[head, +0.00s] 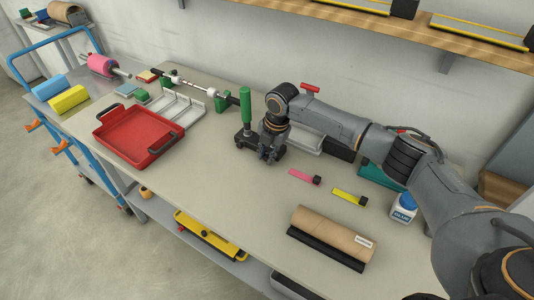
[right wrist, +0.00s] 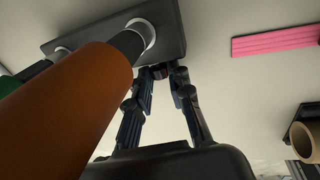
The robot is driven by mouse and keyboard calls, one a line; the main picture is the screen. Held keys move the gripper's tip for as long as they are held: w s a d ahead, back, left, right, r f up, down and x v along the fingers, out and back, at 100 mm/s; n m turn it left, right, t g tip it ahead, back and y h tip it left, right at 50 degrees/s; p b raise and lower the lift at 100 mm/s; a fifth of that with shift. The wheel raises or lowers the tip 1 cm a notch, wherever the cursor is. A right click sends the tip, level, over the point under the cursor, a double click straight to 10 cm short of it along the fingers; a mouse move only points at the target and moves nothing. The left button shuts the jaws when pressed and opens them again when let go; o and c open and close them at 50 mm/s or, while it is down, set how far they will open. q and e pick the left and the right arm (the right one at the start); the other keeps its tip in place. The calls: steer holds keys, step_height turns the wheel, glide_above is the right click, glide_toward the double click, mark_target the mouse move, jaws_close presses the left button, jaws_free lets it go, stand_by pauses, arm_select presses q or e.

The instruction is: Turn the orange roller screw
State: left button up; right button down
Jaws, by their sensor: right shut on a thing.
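My right gripper (head: 269,157) points down beside the black base of an upright green roller (head: 245,104). In the right wrist view, a large orange roller (right wrist: 70,105) fills the left side and is fixed at a dark plate (right wrist: 115,28) by a pale ring. My right gripper also shows there (right wrist: 161,76), its fingers closed together on a small dark and reddish part at the plate's edge, the roller screw as far as I can see. The fingertips hide most of that screw. The orange roller is hidden behind my arm in the head view. My left gripper is out of view.
A pink strip (head: 304,177) and a yellow strip (head: 348,197) lie to the right on the table. A red tray (head: 128,136) is at left. The table's front middle is clear.

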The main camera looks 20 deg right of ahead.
steer(key=shift+w+a+r+g+p, duration=0.1)
steer(key=shift+g+p, duration=0.2)
steer(key=shift+h, duration=0.4)
steer(key=c, duration=1.2)
jaws_free()
step_height(320, 180, up, 12)
steer(key=shift+s+d, duration=0.35)
steer(key=shift+s, duration=0.05)
